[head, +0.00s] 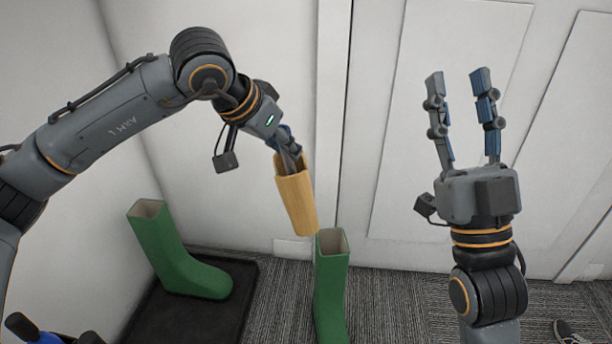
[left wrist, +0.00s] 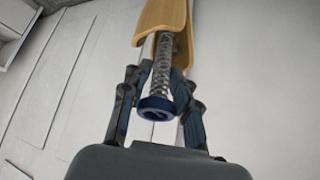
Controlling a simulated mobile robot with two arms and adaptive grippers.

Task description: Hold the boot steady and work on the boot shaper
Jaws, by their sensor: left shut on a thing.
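The boot shaper (head: 296,202) is a tan, wood-coloured form. In the left wrist view its wooden halves (left wrist: 163,16) show with a metal spring (left wrist: 162,72) and a dark blue round knob (left wrist: 155,107) between my fingers. My left gripper (head: 290,155) is shut on the boot shaper and holds it tilted, its lower end just above and left of a green boot's opening. That green boot (head: 331,290) stands upright on the carpet, its foot cut off by the frame. My right gripper (head: 460,80) is open and empty, fingers pointing up, right of the boot.
A second green boot (head: 168,250) stands on a black tray (head: 215,318) at the left. White walls and a panelled door (head: 450,220) close off the back. A dark shoe (head: 572,332) lies at the bottom right. Carpet (head: 390,305) right of the near boot is clear.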

